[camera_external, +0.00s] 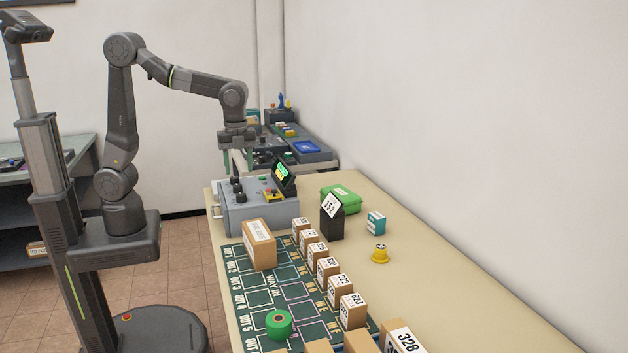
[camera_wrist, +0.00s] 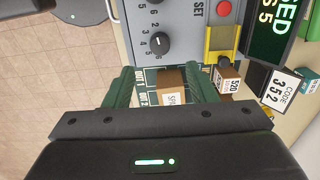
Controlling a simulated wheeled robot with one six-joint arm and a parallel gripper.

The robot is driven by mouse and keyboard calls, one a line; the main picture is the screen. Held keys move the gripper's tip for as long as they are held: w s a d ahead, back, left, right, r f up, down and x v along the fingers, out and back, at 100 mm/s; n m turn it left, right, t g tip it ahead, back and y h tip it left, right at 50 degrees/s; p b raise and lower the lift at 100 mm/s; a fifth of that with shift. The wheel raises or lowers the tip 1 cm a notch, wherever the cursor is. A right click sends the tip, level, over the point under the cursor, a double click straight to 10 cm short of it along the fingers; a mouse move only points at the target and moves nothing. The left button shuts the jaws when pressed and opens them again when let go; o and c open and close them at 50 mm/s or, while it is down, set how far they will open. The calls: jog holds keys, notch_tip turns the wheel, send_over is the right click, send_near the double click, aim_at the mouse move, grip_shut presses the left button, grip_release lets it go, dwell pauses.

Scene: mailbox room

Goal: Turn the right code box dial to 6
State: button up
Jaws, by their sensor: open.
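The grey code box (camera_external: 243,212) stands at the far end of the table, with a row of black dials (camera_external: 237,181) on its top. In the wrist view one black dial (camera_wrist: 159,44) shows on the grey panel, with numbers up to 6 printed around one side. It has a small white mark; I cannot tell which number it points at. Other dials are outside this view. My gripper (camera_external: 239,160) is above the code box, pointing down. In the wrist view its green fingers (camera_wrist: 163,82) are apart with nothing held, and the dial is ahead of their tips.
A brown parcel (camera_external: 259,245) stands close to the box's near side.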

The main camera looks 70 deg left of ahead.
aim_at(244, 183)
notch_tip(244, 183, down, 9)
jog(key=shift+r, duration=0.1)
dwell(0.3)
jog(key=c, duration=1)
